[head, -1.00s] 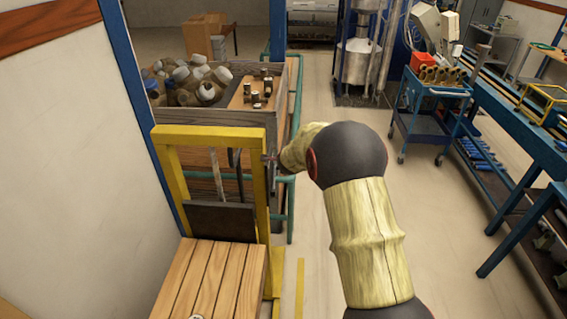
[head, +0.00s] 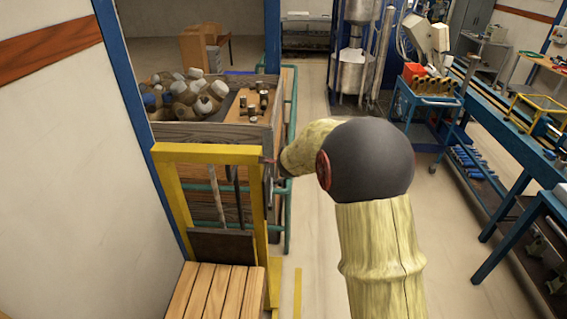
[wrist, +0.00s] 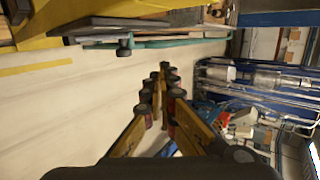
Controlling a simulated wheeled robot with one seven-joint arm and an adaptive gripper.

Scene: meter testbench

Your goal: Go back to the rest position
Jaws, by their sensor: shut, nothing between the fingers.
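My gripper (wrist: 161,80) shows in the wrist view with its two yellow fingers closed together and nothing between them. It hangs in free space above the pale floor (wrist: 75,95). In the head view my arm reaches up and bends left at the dark elbow joint. Its far end is beside the right post of a yellow frame (head: 205,153), and only a small part of the gripper (head: 269,176) shows there. I cannot tell from the head view whether it touches the post.
A slatted wooden platform (head: 215,292) stands at the yellow frame's foot. Behind it is a wooden crate (head: 210,131) of jars and fittings. A blue cart (head: 428,101) and a long blue bench (head: 515,143) stand to the right. The floor between (head: 325,240) is clear.

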